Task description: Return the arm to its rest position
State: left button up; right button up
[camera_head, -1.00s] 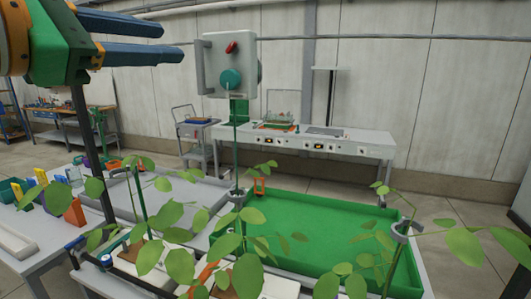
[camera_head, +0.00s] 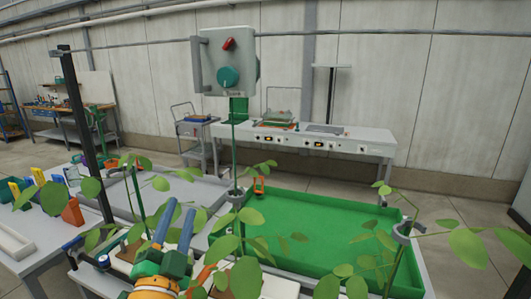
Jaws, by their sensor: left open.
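My left gripper (camera_head: 179,213) is low in the head view, left of the middle, near the front edge of the table. Its two blue fingers point away from me, side by side with a gap between them. It is open, and I see nothing between the fingers. Its green body and orange wrist sit at the bottom edge of the picture. Leaves surround it and partly cover its right side. My right gripper is not in view.
A grey control box (camera_head: 212,62) with a red switch (camera_head: 229,44) and a teal knob (camera_head: 228,77) stands on a green post beyond the gripper. Leafy plants (camera_head: 245,275) crowd the front. A green tray (camera_head: 315,235) lies to the right, and a dark upright post (camera_head: 82,130) stands left.

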pick_arm(q)
jog(key=s+a+f+n+g+y, duration=0.1)
jog(key=s+f+n+g, duration=0.3)
jog(key=f, duration=0.8)
jog(key=s+a+f+n+g+y, duration=0.15)
jog(key=s+f+g, duration=0.4)
jog(key=f, duration=0.55)
jog(key=s+d+f+n+g+h, duration=0.1)
jog(key=s+f+g, duration=0.3)
jog(key=s+f, duration=0.3)
jog(key=s+d+f+n+g+h, duration=0.1)
jog(key=s+f+n+g+h, duration=0.1)
jog(key=s+f+g, duration=0.6)
jog(key=s+f+t, duration=0.2)
jog(key=s+f, duration=0.2)
jog(key=f, duration=1.1)
jog(key=s+a+f+g, duration=0.1)
jog(key=s+a+f, duration=0.1)
jog(key=s+f, duration=0.7)
jog(key=s+m, duration=0.1)
jog(key=s, duration=0.1)
jog(key=shift+s+a, duration=0.15)
jog(key=shift+s, duration=0.25)
jog(key=shift+y, duration=0.25)
